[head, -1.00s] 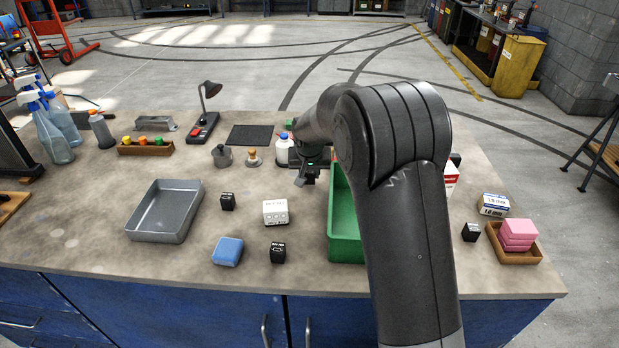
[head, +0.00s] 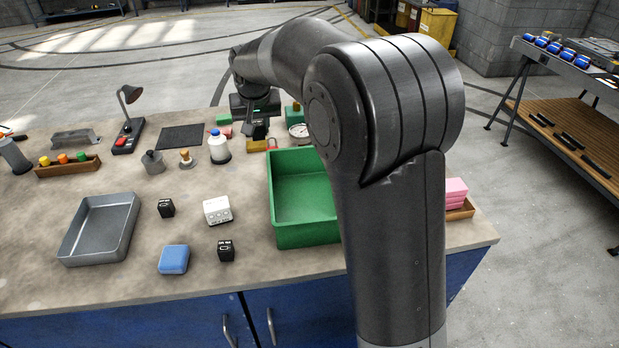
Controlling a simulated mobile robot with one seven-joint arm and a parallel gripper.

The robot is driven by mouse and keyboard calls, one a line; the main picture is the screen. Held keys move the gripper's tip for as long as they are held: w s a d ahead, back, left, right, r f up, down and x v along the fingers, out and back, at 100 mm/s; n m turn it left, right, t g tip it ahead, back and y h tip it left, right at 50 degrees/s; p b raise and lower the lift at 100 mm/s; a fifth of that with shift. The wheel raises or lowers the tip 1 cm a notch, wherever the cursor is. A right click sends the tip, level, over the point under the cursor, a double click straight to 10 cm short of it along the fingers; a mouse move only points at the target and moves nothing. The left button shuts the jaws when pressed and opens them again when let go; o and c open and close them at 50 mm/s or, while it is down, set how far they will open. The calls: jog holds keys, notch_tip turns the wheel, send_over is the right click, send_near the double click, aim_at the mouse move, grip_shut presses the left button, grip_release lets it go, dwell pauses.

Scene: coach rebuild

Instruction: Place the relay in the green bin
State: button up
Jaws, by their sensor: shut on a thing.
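My gripper (head: 257,122) is above the back of the bench, behind the green bin (head: 291,239). It is shut on a small dark block, the relay (head: 259,132), which is partly hidden by the fingers and small in view. The green bin stands open at the centre right; my arm hides its right side, and the part of its floor that shows is empty. Two similar small black blocks stand on the bench, one near the grey tray (head: 166,208) and one nearer the front edge (head: 226,251).
A grey metal tray (head: 75,258), a white box (head: 217,210) and a blue block (head: 174,259) lie left of the bin. A white bottle (head: 219,150), a gauge (head: 299,131) and a padlock (head: 271,143) stand near the gripper. Pink blocks (head: 456,190) are at right.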

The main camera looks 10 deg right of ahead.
jog(key=s+d, duration=0.6)
send_over(312, 209)
jog(key=s, duration=0.2)
notch_tip(312, 209, down, 11)
jog(key=shift+w+f, duration=0.15)
jog(key=shift+f, duration=2.25)
jog(key=shift+f, duration=0.1)
jog(key=o, duration=1)
jog(key=shift+c, duration=0.2)
